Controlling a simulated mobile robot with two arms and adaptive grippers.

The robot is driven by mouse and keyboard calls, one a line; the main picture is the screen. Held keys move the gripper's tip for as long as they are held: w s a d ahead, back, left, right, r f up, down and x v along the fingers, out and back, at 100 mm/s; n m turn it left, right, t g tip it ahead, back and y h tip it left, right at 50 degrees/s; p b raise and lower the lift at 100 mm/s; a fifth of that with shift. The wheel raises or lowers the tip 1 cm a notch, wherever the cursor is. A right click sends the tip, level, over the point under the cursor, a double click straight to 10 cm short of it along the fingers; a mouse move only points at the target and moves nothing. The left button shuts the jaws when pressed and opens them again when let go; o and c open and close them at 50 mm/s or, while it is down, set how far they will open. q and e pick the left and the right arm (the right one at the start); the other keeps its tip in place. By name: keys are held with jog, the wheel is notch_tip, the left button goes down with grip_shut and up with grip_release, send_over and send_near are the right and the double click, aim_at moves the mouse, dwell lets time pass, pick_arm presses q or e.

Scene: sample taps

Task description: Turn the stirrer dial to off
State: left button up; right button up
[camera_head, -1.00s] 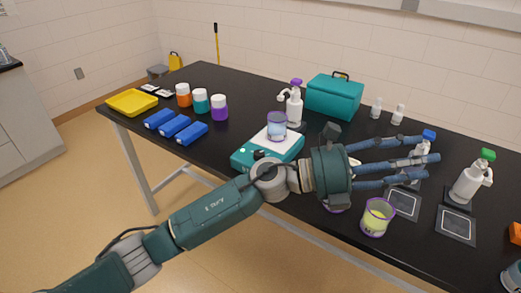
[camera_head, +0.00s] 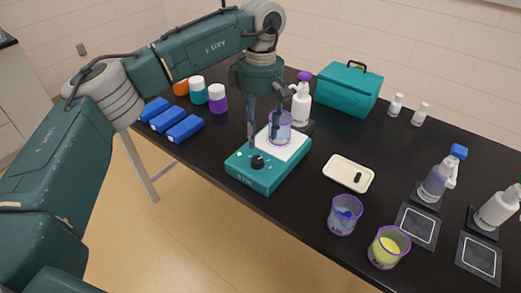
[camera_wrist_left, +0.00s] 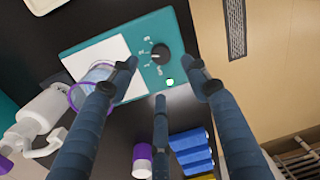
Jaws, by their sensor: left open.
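The teal stirrer (camera_head: 262,180) stands on the black table, with a white top plate. Its black dial (camera_head: 257,161) is on the front face; it also shows in the left wrist view (camera_wrist_left: 160,53), with small markings too small to read. A clear purple-rimmed beaker (camera_head: 279,127) stands on the plate. My left gripper (camera_head: 263,142) points down over the stirrer, fingers spread and empty. One finger hangs just above the dial, others in front of the beaker. In the wrist view the fingertips (camera_wrist_left: 163,68) surround the dial without visibly gripping it. My right gripper is not in view.
A white pump bottle (camera_head: 301,107) stands close behind the beaker. A cream tray (camera_head: 341,172) lies right of the stirrer, with a blue-filled beaker (camera_head: 345,214) and a yellow-filled beaker (camera_head: 389,247) nearer. Blue blocks (camera_head: 185,129) and jars (camera_head: 218,99) stand left.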

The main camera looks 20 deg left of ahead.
pick_arm(q)
jog(key=p, duration=0.1)
send_over(258, 159)
notch_tip(258, 159, down, 5)
jog(key=shift+s, duration=0.1)
notch_tip(258, 159, down, 3)
jog(key=shift+r+p, duration=0.15)
jog(key=shift+p, duration=0.2)
jog(key=shift+f, duration=0.7)
jog(key=shift+c, duration=0.6)
jog(key=c, duration=1)
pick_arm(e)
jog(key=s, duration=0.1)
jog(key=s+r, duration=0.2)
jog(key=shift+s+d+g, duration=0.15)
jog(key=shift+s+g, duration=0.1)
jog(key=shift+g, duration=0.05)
